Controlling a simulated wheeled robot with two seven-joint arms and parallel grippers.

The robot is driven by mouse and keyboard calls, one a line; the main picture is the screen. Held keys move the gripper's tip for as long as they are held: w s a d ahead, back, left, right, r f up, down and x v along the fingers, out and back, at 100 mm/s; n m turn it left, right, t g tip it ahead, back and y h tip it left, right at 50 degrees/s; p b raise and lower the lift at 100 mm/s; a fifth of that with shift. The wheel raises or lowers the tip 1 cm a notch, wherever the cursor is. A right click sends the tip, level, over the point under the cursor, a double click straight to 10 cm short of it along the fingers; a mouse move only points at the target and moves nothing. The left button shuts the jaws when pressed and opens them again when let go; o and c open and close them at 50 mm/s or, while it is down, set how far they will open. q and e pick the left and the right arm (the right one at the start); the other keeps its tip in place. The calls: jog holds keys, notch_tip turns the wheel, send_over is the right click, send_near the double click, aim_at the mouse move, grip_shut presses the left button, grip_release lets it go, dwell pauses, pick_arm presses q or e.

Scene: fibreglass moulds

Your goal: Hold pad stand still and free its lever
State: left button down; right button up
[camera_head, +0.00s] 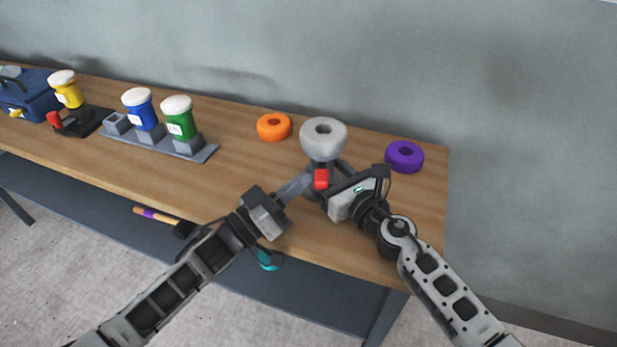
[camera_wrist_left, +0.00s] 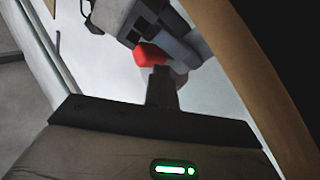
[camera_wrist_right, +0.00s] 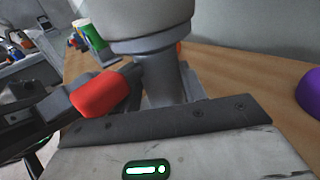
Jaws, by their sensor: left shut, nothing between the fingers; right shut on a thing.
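The pad stand, with a round grey pad (camera_head: 323,138) on top, stands upright towards the right of the bench. Its grey post (camera_wrist_right: 165,82) shows in the right wrist view. The red lever (camera_head: 321,179) is on the near side of the stand; it also shows in the left wrist view (camera_wrist_left: 150,55) and the right wrist view (camera_wrist_right: 100,93). My right gripper (camera_head: 338,174) is shut on the stand's post below the pad. My left gripper (camera_head: 306,181) is shut and empty, its tips close beside the red lever; whether they touch it I cannot tell.
An orange ring (camera_head: 273,127) and a purple ring (camera_head: 404,156) lie either side of the stand. Further left are a grey rack (camera_head: 200,152) with blue and green bottles, a yellow bottle (camera_head: 68,90) and a blue box (camera_head: 30,96). The bench's front middle is clear.

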pick_arm(q)
jog(key=shift+s+g+h, duration=0.3)
jog(key=shift+s, duration=0.35)
pick_arm(e)
jog(key=shift+s+a+r, duration=0.15)
jog(key=shift+s+a, duration=0.05)
jog(key=shift+a, duration=0.5)
pick_arm(q)
jog(key=shift+a, duration=0.25)
pick_arm(e)
jog(key=shift+d, duration=0.1)
pick_arm(q)
jog(key=shift+a, duration=0.1)
pick_arm(e)
jog(key=shift+w, duration=0.1)
pick_arm(q)
jog(key=shift+w+a, duration=0.2)
jog(key=shift+a, duration=1.15)
jog(key=shift+w+a, duration=0.2)
jog(key=shift+a, duration=1.1)
pick_arm(e)
jog(key=shift+d, duration=0.2)
jog(key=o, duration=1.4)
jog(key=shift+c, duration=0.2)
